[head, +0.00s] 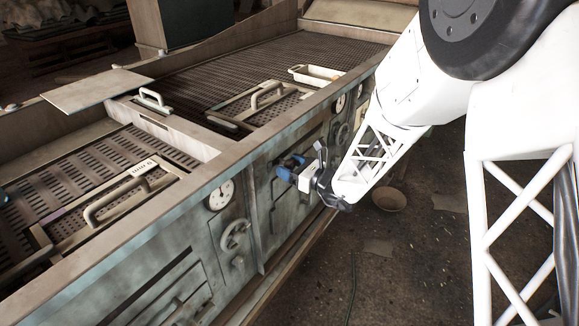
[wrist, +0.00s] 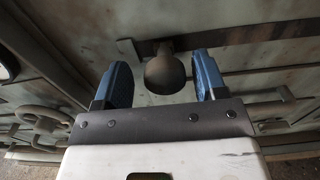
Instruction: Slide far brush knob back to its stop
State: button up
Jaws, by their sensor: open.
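The brush knob (wrist: 165,73) is a dark, round ball in the wrist view. It sits on a brown horizontal slot or rail (wrist: 250,34) in the machine's front panel. My gripper (wrist: 164,80) is open, with one blue finger on each side of the knob and a visible gap on both sides. In the head view my gripper (head: 291,166) is at the front panel of the machine, and the knob is hidden there. I cannot tell how far along the rail the knob sits.
The panel carries handwheels (head: 236,237) and round gauges (head: 221,195). Handled grates (head: 268,95) lie on the machine's top. A bowl (head: 388,199) stands on the floor below my arm. The floor in front of the machine is mostly clear.

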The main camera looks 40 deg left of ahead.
jog(key=d, duration=0.7)
jog(key=shift+d, duration=0.25)
dwell(0.5)
jog(key=s+d+r+n+g+h, duration=0.25)
jog(key=s+d+r+n, duration=0.2)
jog(key=d, duration=0.55)
jog(key=s+d+r+n+g+h, duration=0.1)
jog(key=s+d+r+n+h, duration=0.35)
jog(key=d, duration=0.45)
jog(key=s+d+r+n+t+h, duration=0.2)
jog(key=s+d, duration=0.3)
jog(key=d, duration=0.6)
jog(key=s+d+r+n+t+h, duration=0.2)
jog(key=s+d+n+h, duration=0.2)
jog(key=d, duration=0.8)
jog(key=s+d+r+n+t+h, duration=0.2)
jog(key=s+d+h, duration=0.3)
jog(key=d, duration=0.7)
jog(key=shift+s+d+r+n, duration=0.15)
jog(key=shift+s+r+n, duration=0.25)
jog(key=shift+s, duration=0.15)
